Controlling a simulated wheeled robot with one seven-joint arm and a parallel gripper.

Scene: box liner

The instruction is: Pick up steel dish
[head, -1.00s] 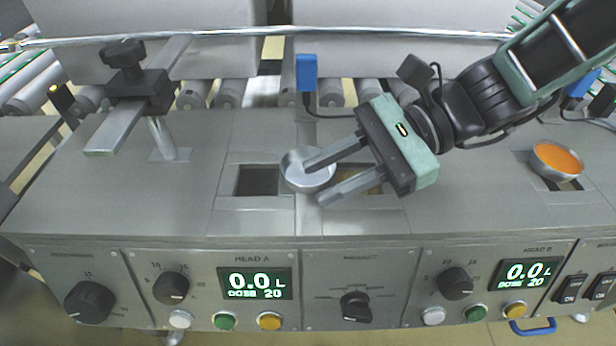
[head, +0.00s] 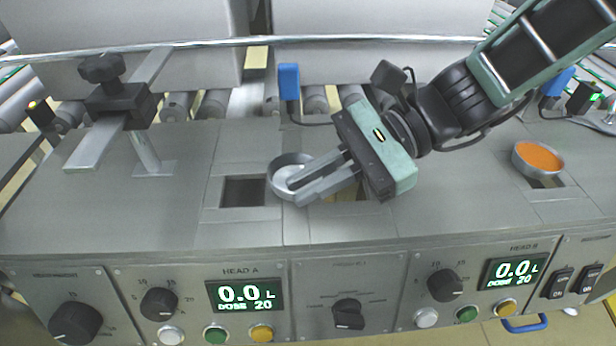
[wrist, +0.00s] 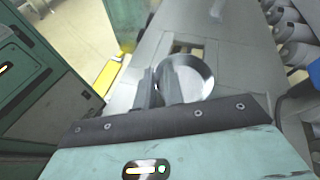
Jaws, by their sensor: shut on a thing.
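The steel dish (head: 281,180) is a small round shallow metal bowl near the middle of the grey machine top, between two square openings. It looks empty. My gripper (head: 311,184) reaches in from the right, and its fingers are shut on the dish's near right wall, one finger over the inside. In the wrist view the dish (wrist: 196,72) sits at the fingertips, with its shiny inside facing the camera. The gripper (wrist: 160,85) partly hides its left side there. I cannot tell whether the dish rests on the top or is just above it.
A second bowl with orange contents (head: 538,158) sits over an opening at right. A clamp on a post (head: 118,105) stands at left, and a blue sensor (head: 289,82) behind. A square opening (head: 243,191) lies left of the dish. Knobs and displays line the front panel.

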